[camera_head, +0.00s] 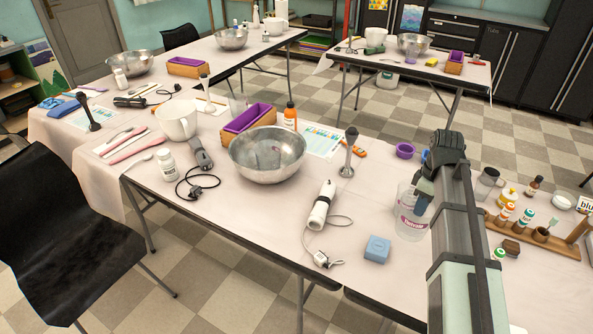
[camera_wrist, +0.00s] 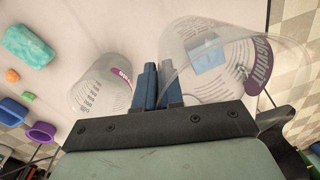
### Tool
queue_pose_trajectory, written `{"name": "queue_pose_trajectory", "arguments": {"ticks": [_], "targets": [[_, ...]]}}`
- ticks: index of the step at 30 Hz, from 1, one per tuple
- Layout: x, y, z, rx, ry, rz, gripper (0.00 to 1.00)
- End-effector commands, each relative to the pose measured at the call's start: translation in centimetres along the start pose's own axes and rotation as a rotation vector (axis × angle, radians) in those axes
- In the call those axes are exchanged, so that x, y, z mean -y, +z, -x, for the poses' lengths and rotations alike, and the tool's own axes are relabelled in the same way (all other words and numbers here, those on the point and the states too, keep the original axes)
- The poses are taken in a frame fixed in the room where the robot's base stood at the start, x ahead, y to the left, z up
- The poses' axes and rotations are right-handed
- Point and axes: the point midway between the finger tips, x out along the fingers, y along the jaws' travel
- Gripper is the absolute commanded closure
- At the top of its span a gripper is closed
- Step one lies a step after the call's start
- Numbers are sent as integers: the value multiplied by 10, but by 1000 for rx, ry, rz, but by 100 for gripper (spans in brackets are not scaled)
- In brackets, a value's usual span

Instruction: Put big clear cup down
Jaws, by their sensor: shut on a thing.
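A big clear cup (camera_wrist: 238,72) with a purple label and printed scale is at the right of the wrist view. My gripper (camera_wrist: 158,88) has its blue fingers close together, shut on the cup's wall at its near left side. A second, smaller-looking clear cup (camera_wrist: 100,92) with a purple label is left of the fingers. In the head view, clear plastic with purple print (camera_head: 412,222) shows below my gripper, at the right part of the front table. Whether both cups overlap there is unclear, and so is any gap between the held cup and the table.
A light blue block (camera_head: 377,250) lies on the front table (camera_head: 270,235), left of and nearer than the cup. A white hand blender (camera_head: 320,205) with its cord is further left. A purple small cup (camera_head: 405,151) stands behind. A wooden rack (camera_head: 540,240) with bottles is right of my arm.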

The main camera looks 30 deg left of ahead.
Motion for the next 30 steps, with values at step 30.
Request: {"name": "queue_pose_trajectory", "arguments": {"ticks": [30], "targets": [[161, -282, -14, 40, -13, 464, 100]]}}
